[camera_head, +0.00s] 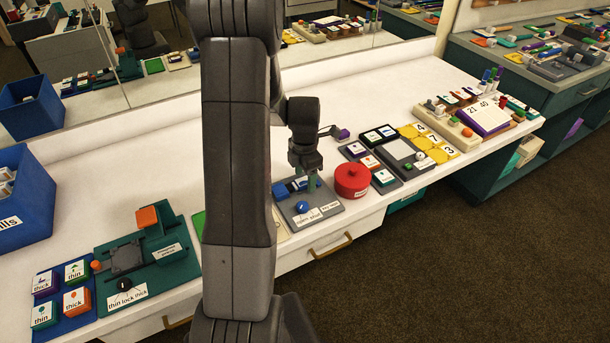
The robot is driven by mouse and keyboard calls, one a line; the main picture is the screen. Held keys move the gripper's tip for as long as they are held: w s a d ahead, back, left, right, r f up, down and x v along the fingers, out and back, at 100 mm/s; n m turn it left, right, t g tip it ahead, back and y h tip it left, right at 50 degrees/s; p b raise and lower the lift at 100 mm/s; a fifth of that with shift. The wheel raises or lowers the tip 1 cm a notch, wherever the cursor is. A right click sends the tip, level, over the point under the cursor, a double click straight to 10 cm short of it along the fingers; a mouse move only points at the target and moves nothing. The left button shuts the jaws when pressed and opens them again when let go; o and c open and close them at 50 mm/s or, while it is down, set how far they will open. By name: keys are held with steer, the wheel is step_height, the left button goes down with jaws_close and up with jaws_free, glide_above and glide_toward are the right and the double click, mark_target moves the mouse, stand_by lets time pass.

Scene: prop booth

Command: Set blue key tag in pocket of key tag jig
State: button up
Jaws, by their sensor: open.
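My gripper (311,183) hangs pointing down over a small grey board (330,203) at the middle of the white counter. Its greenish fingers are small in this view, apart and low over the back part of the board. A flat blue piece (281,191) lies at the board's left, and another blue piece (299,184) shows close beside the fingers. A round blue piece (302,207) sits nearer the front, behind a white label. I cannot tell for sure which blue piece is the key tag, or make out the jig's pocket. My arm hides the counter to the left.
A round red lidded pot (351,181) stands close to the right of the board. Beyond it are a grey card board (399,154) and yellow number tiles (433,138).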

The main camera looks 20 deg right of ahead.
step_height(320, 180, up, 14)
steer(key=shift+f, duration=0.25)
step_height(320, 180, down, 14)
steer(key=shift+r, duration=0.2)
steer(key=shift+r+p, duration=0.5)
steer(key=shift+p, duration=0.1)
steer(key=shift+r+p, duration=0.6)
steer(key=shift+r, duration=0.4)
steer(key=shift+f, duration=0.1)
